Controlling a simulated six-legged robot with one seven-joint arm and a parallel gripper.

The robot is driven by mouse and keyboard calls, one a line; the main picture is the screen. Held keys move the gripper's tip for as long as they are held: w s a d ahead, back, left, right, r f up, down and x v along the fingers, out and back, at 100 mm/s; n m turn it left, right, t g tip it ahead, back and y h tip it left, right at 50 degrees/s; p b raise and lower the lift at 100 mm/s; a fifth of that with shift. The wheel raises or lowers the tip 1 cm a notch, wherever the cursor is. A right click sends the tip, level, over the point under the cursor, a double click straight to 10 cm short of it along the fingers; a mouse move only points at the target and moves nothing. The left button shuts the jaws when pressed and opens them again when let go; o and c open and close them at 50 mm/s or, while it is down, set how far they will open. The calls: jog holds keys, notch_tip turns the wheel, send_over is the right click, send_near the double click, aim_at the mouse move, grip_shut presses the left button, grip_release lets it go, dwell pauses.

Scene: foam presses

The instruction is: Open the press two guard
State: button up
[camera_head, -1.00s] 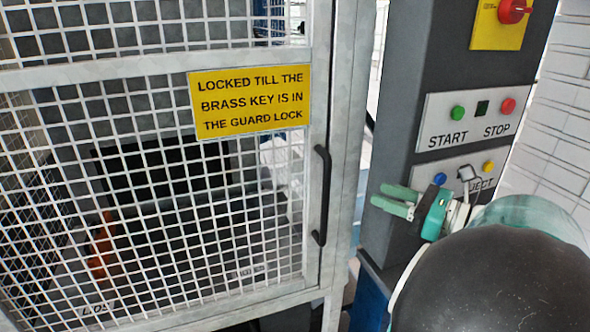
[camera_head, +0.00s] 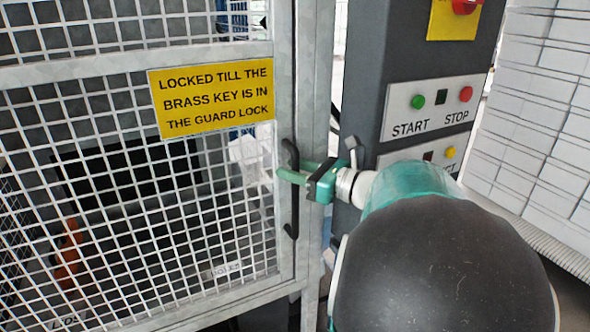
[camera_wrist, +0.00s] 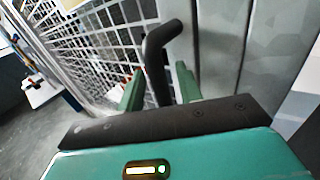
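The guard is a white mesh door (camera_head: 120,205) in a grey metal frame, and it looks shut. Its black vertical bar handle (camera_head: 290,185) is on the door's right edge. In the wrist view the handle (camera_wrist: 157,65) stands between the two green fingers. My gripper (camera_head: 287,174) is at the handle's middle height, with its fingertips reaching it. The fingers (camera_wrist: 158,88) are apart, with gaps showing beside the handle. A yellow sign (camera_head: 213,88) on the guard says it is locked till the brass key is in the guard lock. No key or lock is clearly visible.
A dark control column (camera_head: 400,50) stands right of the guard, with a START and STOP panel (camera_head: 435,103) and a red knob (camera_head: 465,6) on yellow. My arm covers part of a lower button panel (camera_head: 450,153). An orange object (camera_head: 68,255) shows behind the mesh.

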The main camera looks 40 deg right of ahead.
grip_shut()
dwell(0.3)
